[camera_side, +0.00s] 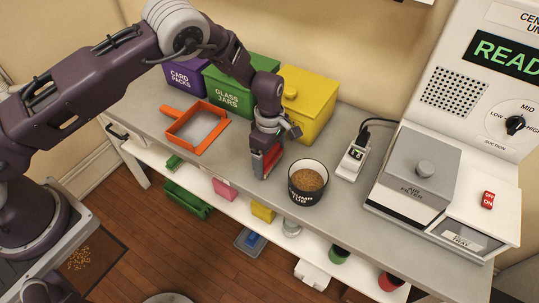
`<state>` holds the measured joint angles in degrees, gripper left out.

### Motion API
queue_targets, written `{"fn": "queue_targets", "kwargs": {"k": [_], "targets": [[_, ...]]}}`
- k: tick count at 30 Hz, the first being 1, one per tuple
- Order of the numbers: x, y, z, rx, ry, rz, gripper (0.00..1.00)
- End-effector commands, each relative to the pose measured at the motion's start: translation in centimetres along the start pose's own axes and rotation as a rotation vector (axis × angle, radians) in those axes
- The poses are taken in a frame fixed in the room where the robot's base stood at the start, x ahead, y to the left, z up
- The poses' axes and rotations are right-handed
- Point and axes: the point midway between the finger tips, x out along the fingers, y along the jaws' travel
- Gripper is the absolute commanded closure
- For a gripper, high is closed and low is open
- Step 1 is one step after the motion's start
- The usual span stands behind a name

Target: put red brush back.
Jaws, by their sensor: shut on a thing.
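My gripper (268,150) is above the grey counter (345,205), pointing down, and is shut on the red brush (270,161). The brush is upright between the fingers, its red side facing right and a greyish part on its left. It is close to the counter top near the front edge. I cannot tell whether its lower end touches the counter. The fingers hide its upper part.
A dark tub (307,195) with brown contents stands just right of the brush. An orange-framed tray (183,133) lies to the left. Purple (183,78), green (236,100) and yellow (312,105) bins stand behind. A power strip (352,160) and grey-lidded unit (415,175) are right.

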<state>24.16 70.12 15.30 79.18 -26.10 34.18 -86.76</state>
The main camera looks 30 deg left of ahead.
Motion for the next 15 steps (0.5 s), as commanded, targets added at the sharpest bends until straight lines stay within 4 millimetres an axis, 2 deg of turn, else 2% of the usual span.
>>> {"fn": "queue_targets", "kwargs": {"k": [15], "targets": [[0.77, 0.01, 0.02, 0.0, -0.001, 0.0, 0.68]]}}
